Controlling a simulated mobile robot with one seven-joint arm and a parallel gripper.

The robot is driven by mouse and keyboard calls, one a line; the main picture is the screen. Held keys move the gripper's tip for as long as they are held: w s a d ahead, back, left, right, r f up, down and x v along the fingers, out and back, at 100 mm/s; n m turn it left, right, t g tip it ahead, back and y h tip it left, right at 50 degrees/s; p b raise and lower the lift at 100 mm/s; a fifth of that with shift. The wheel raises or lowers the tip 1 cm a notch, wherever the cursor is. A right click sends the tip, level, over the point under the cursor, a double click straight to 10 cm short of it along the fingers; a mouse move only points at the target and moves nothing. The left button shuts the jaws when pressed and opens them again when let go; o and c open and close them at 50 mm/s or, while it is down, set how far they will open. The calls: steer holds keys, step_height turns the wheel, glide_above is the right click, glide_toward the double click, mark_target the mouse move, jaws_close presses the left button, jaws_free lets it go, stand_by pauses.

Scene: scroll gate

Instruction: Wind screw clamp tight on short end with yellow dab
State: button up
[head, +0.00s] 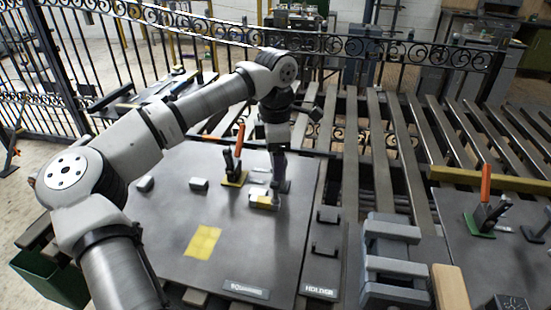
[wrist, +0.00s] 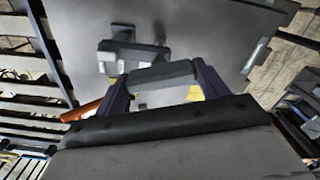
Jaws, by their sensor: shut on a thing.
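My gripper (head: 277,178) points down over the right part of the grey table plate (head: 160,225). In the wrist view its two dark fingers (wrist: 162,82) close on the ends of a grey bar (wrist: 160,74), which seems to be part of the screw clamp. Under and beside the gripper in the head view is a pale block with a yellow mark (head: 262,199). Yellow patches also show behind the fingers in the wrist view. The fingers hide much of the clamp, and I cannot tell how far it is wound.
A toggle clamp with an orange handle (head: 238,150) stands just left of the gripper. Small grey blocks (head: 198,184) lie farther left. A yellow square (head: 203,241) marks the front of the plate. Another orange-handled clamp (head: 485,190) stands on the right plate.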

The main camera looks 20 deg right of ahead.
steer(key=m, duration=0.4)
steer(key=shift+m, duration=0.3)
steer(key=m, duration=0.4)
steer(key=shift+r, duration=0.1)
steer(key=shift+m, duration=0.3)
steer(key=o, duration=1)
step_height(320, 180, up, 14)
steer(key=shift+f+b, duration=0.15)
steer(key=shift+b, duration=0.75)
